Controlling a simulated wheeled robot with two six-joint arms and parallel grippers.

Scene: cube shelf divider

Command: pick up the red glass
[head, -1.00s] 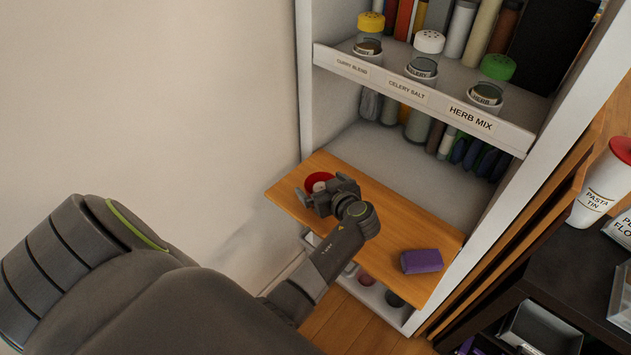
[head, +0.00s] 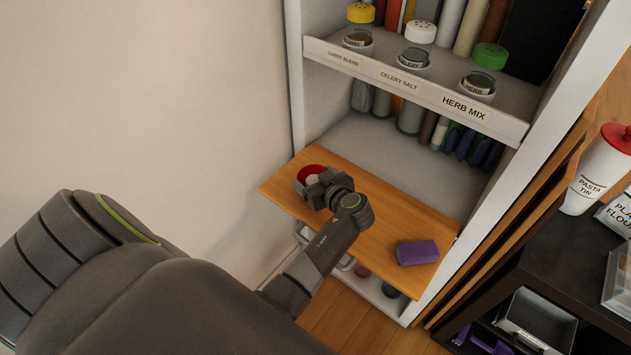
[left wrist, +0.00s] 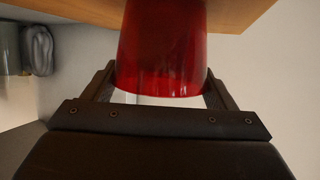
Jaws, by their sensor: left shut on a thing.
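The red glass (head: 312,173) is at the left end of the wooden board (head: 372,201), partly hidden by my left gripper (head: 315,187). In the left wrist view the glass (left wrist: 162,50) fills the space between the two fingers (left wrist: 160,92), which are shut on its sides. I cannot tell whether the glass touches the board or is slightly above it. My right gripper does not show in any view.
A purple block (head: 417,252) lies at the right end of the board. Above is a shelf with a labelled front lip (head: 420,92) and spice jars. The white cabinet side (head: 295,80) stands close on the left. A dark unit (head: 570,275) stands at the right.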

